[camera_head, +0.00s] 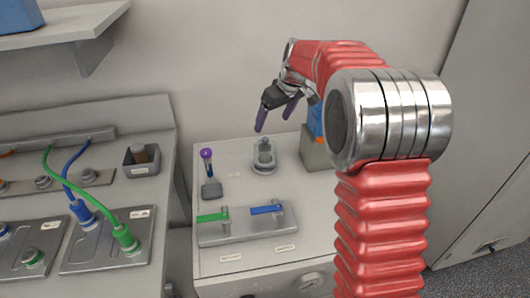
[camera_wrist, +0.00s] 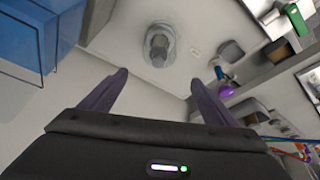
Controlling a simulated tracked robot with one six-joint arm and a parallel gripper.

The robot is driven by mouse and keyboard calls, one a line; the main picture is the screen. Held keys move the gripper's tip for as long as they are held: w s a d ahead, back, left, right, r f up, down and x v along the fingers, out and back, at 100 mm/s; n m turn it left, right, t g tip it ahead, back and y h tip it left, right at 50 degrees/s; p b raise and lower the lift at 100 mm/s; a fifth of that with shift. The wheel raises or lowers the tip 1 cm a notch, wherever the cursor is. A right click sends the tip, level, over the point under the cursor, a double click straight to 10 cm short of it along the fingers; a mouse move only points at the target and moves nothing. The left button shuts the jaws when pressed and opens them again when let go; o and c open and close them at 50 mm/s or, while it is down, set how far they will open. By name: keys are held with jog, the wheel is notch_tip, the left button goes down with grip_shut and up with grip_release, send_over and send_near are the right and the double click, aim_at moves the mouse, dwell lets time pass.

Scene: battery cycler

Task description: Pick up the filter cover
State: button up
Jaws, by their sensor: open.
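What looks like the filter cover, a small grey knobbed piece (camera_head: 264,155) on a pale round base, stands upright on the white cabinet top (camera_head: 225,163) in the head view. It also shows at the top middle of the wrist view (camera_wrist: 158,48), ahead of the space between my fingers. My gripper (camera_head: 276,116) is above the cabinet with its purple-grey fingers spread and empty, apart from the piece. Both fingers also show in the wrist view (camera_wrist: 158,79).
A plate with green (camera_head: 212,217) and blue (camera_head: 266,209) handles lies in front. A grey box with blue and orange contents (camera_head: 316,150) is to the right, partly behind my arm. A wall shelf (camera_head: 75,30) is upper left.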

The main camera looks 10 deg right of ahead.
aim_at(266, 139)
jog(key=x, duration=0.8)
jog(key=shift+f, duration=0.25)
jog(key=shift+w, duration=0.1)
jog(key=shift+d+x, duration=0.1)
jog(key=shift+x, duration=1.2)
jog(key=shift+d+x, duration=0.15)
jog(key=shift+x, duration=1.2)
jog(key=c, duration=0.8)
jog(key=shift+c, duration=0.2)
